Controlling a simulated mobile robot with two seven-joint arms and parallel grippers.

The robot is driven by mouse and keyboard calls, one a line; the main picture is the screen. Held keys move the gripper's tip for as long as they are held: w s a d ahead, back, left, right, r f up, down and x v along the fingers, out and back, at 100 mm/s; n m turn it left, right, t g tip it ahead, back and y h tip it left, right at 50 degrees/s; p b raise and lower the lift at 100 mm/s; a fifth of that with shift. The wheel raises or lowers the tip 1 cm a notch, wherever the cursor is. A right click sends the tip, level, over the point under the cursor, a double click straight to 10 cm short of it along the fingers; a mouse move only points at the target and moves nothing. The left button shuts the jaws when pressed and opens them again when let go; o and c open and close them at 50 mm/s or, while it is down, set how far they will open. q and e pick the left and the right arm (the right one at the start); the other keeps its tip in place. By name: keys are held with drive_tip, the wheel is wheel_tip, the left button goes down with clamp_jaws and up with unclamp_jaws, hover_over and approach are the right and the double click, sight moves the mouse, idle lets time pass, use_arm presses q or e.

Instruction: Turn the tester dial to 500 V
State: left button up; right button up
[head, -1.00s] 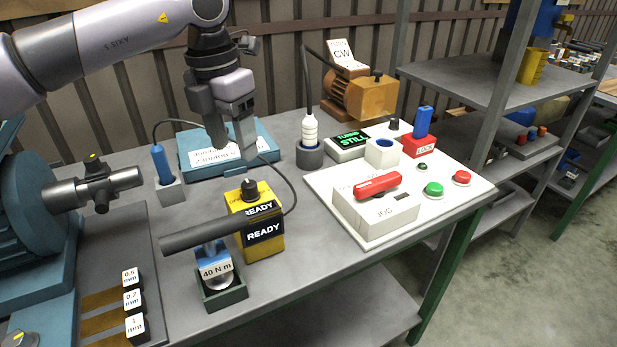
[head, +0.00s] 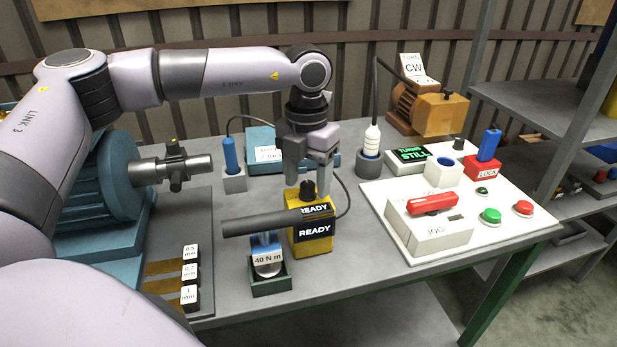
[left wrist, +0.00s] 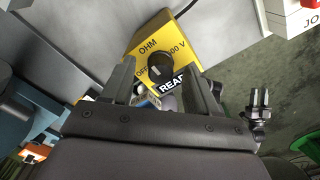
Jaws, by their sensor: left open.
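The yellow tester (head: 311,236) stands on the bench with black panels reading READY. Its black dial (head: 308,190) is on top. In the left wrist view the dial (left wrist: 160,66) sits between the printed words OHM, OFF and a partly covered "00 V". My left gripper (head: 308,186) points down over the tester with its fingers apart and empty. In the left wrist view the fingers of the left gripper (left wrist: 158,80) stand on either side of the dial; I cannot tell whether they touch it. My right gripper does not show.
A torque tool with a dark handle (head: 262,223) stands in a holder marked 40 N m, just in front of the tester. A black cable (head: 347,200) loops beside the tester. A white board (head: 385,240) with a red-handled block and buttons lies to the right.

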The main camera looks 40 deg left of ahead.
use_arm(q)
drive_tip(key=shift+f, duration=0.3)
drive_tip(key=c, duration=1)
drive_tip(key=shift+c, duration=0.2)
drive_tip(key=shift+m, duration=1.3)
drive_tip(key=shift+m+b, duration=0.35)
drive_tip(key=shift+m, duration=1.65)
